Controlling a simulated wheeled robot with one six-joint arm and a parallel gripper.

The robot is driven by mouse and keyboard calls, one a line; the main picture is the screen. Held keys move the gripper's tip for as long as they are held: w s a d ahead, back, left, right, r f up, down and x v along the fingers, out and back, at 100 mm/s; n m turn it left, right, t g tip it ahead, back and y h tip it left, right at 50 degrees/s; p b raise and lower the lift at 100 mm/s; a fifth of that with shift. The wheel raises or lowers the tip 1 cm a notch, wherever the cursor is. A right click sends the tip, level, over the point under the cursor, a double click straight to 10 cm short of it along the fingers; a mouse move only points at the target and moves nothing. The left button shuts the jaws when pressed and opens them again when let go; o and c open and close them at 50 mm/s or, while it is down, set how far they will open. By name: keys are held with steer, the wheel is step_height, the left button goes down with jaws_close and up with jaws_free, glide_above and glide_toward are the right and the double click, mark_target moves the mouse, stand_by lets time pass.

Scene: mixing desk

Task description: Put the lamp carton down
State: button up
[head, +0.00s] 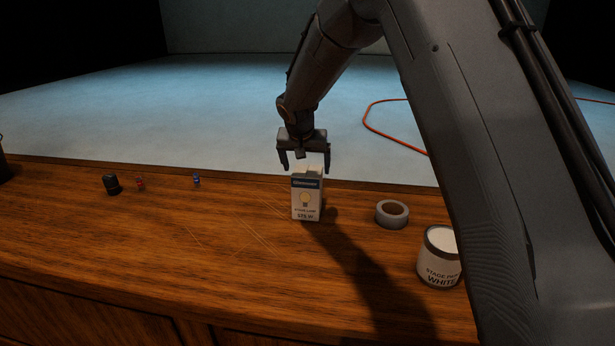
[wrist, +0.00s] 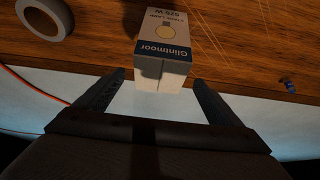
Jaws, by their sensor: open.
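The lamp carton (head: 306,199) is a small white and dark-blue box with a bulb picture. It stands upright on the wooden desk (head: 200,240), near the back edge. The carton also shows in the wrist view (wrist: 164,48), where its top faces the jaws. My gripper (head: 305,169) is open, just above and behind the carton's top in the head view. In the wrist view my gripper (wrist: 158,80) has a finger on each side with nothing held between them. I cannot tell whether a finger touches the carton.
A grey tape roll (head: 392,213) and a white paint can (head: 440,257) stand to the carton's right. A black cylinder (head: 111,184), a red item (head: 140,183) and a blue item (head: 196,179) sit to the left. The desk directly left of the carton is clear. A red cable (head: 375,122) lies beyond.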

steer(key=shift+v, duration=1.8)
steer(key=s+d+f+g, duration=0.1)
steer(key=s+d, duration=0.4)
steer(key=s, duration=0.8)
steer(key=s+d+f+n+g, duration=0.1)
steer(key=s+d+f, duration=0.3)
steer(key=s, duration=0.9)
steer(key=s+d+f+n+g+y, duration=0.1)
steer(key=s+d+f+g, duration=0.2)
steer(key=s+d, duration=0.5)
steer(key=s, duration=0.5)
steer(key=shift+s, duration=0.25)
steer(key=shift+d+f, duration=0.1)
